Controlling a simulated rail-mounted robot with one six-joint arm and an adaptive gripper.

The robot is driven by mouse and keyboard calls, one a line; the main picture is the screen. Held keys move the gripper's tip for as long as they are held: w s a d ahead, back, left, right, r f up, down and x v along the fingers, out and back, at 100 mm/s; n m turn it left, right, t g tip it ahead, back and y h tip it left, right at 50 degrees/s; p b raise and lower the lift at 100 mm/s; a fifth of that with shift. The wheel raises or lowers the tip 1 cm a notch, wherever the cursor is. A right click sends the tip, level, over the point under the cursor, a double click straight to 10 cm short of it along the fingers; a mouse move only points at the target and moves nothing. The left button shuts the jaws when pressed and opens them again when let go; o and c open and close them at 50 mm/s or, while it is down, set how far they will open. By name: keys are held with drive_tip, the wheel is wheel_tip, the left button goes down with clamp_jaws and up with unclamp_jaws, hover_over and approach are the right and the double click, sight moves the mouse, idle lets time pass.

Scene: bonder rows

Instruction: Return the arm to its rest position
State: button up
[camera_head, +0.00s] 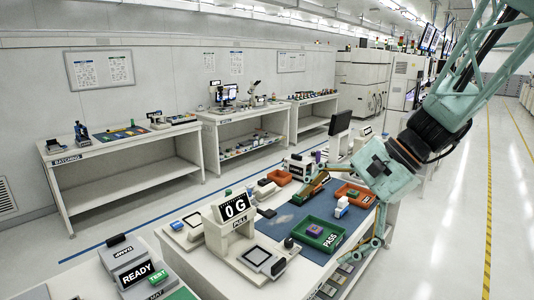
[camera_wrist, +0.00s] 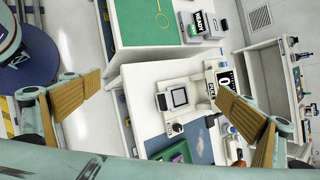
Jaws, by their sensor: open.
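My arm reaches in from the upper right in the head view, with its teal wrist above the right side of the near bench (camera_head: 392,225). My gripper (camera_head: 325,228) is open, with its fingers spread wide apart, one pointing left and one down over the bench. In the wrist view my gripper (camera_wrist: 161,84) shows its two ribbed tan finger pads far apart with nothing held between them. The view between the pads is tilted and shows the bench and floor. Part of the bench top is hidden behind the wrist and fingers.
A green PASS tray (camera_head: 320,234) with a purple item inside, an orange tray (camera_head: 355,194) and a pull tester (camera_head: 230,225) reading 0G stand on the near bench. A READY device (camera_head: 136,272) is at the lower left. The aisle floor (camera_head: 450,240) at right is clear.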

drive_tip(key=s+d+r+n+t+h, duration=0.1)
drive_tip(key=s+d+r+n+h, duration=0.1)
drive_tip(key=s, duration=0.8)
drive_tip(key=s+d+r+n+h, duration=0.2)
drive_tip(key=s+n, duration=0.3)
drive_tip(key=s, duration=0.5)
drive_tip(key=s+d+r+n+t+h, duration=0.1)
drive_tip(key=s+d+r+n+h, duration=0.2)
drive_tip(key=s, duration=0.7)
drive_tip(key=shift+s+d+n+t+h, duration=0.2)
drive_tip(key=shift+d+n+t+h, duration=0.15)
drive_tip(key=shift+d+n, duration=0.25)
